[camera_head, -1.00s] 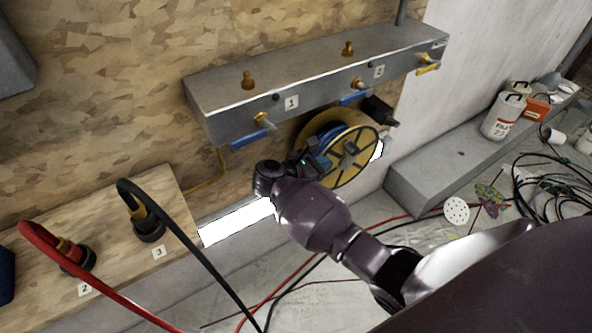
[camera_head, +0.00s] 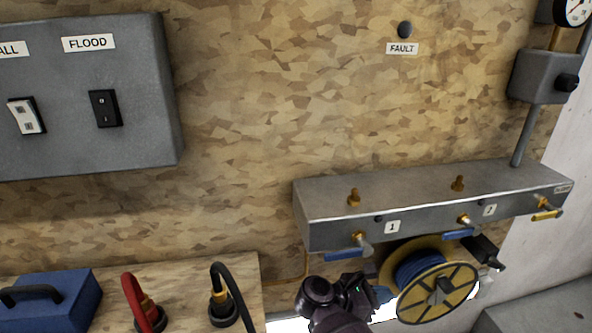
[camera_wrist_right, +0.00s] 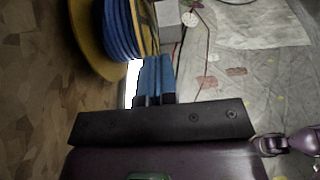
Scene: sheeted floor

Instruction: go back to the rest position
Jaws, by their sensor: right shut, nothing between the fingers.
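My right gripper (camera_head: 382,294) is at the bottom of the head view, just left of the yellow-and-blue hose reel (camera_head: 437,292) and below the grey manifold box (camera_head: 430,210). In the right wrist view, its blue-tipped fingers (camera_wrist_right: 155,76) are together with nothing between them. The reel shows close by at the top left of that view (camera_wrist_right: 122,30). I cannot tell whether the fingertips touch the reel. My left gripper is not in view.
A grey switch box (camera_head: 140,110) is on the wooden wall. A blue case (camera_head: 60,302) and red (camera_head: 132,290) and black cables stand lower left. A grey ledge (camera_head: 550,310) is lower right.

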